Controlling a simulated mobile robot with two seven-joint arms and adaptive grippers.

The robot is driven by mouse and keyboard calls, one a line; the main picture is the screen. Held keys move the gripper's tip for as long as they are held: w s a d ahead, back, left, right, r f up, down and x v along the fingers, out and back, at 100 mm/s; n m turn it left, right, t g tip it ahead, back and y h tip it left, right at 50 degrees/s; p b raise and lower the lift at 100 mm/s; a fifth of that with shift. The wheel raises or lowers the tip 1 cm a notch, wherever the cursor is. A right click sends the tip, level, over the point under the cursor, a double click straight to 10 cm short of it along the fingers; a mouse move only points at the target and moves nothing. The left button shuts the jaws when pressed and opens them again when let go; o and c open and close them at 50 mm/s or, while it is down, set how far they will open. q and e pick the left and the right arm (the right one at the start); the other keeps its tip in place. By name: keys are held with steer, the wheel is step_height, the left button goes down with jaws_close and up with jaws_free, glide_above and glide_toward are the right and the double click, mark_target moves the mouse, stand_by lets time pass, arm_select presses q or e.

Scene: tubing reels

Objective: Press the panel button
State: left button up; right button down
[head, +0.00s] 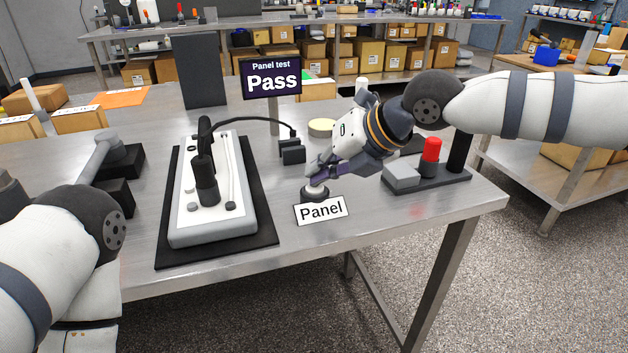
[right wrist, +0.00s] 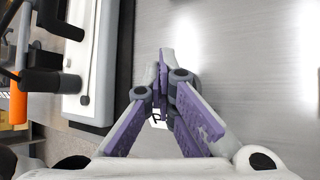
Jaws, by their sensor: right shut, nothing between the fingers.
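The panel button (head: 314,195) is a small dark round knob on the metal table, just behind a white card reading "Panel" (head: 321,210). My right gripper (head: 316,184) is shut and empty, pointing down with its fingertips at the top of the button. It appears to touch the button, but how far the button is pressed cannot be seen. In the right wrist view the purple fingers (right wrist: 163,75) come together and hide the button; a scrap of the card (right wrist: 157,120) shows between them. A sign (head: 271,78) reads "Panel test Pass". My left gripper is out of view.
A white panel unit (head: 214,226) with a black handle and cable lies on a black mat left of the button. A grey block (head: 402,177) and a red cylinder (head: 430,151) stand to the right. The table's front strip is clear.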

steer(key=shift+s+f, duration=0.1)
steer(key=shift+f, duration=0.25)
steer(key=shift+r, duration=0.15)
steer(key=shift+r+p, duration=0.55)
steer(key=shift+r, duration=2.65)
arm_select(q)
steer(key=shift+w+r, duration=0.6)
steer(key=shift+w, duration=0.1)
